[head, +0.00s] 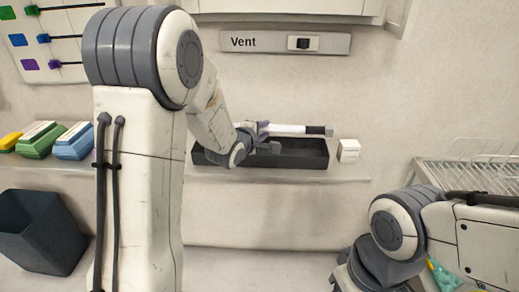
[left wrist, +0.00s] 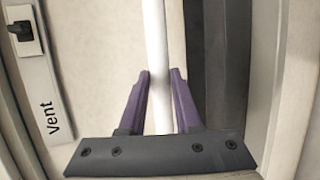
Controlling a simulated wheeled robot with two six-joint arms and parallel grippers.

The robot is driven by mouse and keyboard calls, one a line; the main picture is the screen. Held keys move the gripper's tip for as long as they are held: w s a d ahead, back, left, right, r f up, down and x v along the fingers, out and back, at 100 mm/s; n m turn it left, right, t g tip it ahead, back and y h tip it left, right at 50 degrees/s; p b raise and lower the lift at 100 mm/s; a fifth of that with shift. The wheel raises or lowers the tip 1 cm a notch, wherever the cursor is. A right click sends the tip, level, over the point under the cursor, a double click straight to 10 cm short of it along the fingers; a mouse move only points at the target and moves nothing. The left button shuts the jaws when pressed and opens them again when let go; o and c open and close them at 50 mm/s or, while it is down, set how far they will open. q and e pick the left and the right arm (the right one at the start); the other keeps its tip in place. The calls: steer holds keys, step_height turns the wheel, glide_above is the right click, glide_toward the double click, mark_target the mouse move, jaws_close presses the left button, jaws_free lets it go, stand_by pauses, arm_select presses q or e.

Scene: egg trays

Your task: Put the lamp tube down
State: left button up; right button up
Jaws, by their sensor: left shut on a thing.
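The lamp tube (head: 290,129) is a white rod with a dark band near its right end. It lies level above the back part of a long black tray (head: 312,160) on the wall shelf. My left gripper (head: 262,129) is shut around the tube near its left part. In the left wrist view the tube (left wrist: 156,35) runs between the two purple fingers of the left gripper (left wrist: 160,73), with the dark tray (left wrist: 232,60) beside it. I cannot tell whether the tube touches the tray. My right gripper is not in view.
A small white box (head: 348,150) stands right of the tray on the shelf (head: 270,176). A Vent switch panel (head: 285,41) is on the wall above. A wire rack (head: 470,172) is at right, a dark bin (head: 40,230) at lower left. Coloured boxes (head: 73,141) stand at left.

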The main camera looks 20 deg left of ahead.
arm_select(q)
steer(key=shift+w+a+f, duration=0.7)
steer(key=shift+w+f, duration=0.5)
steer(key=shift+f, duration=0.3)
steer(key=shift+w+a+f, duration=0.7)
steer(key=shift+w+f, duration=0.55)
steer(key=shift+f, duration=0.25)
steer(key=shift+w+a+f, duration=0.7)
steer(key=shift+w+f, duration=0.5)
steer(key=shift+f, duration=0.3)
steer(key=shift+f+b, duration=0.45)
steer(key=shift+f, duration=0.15)
jaws_close()
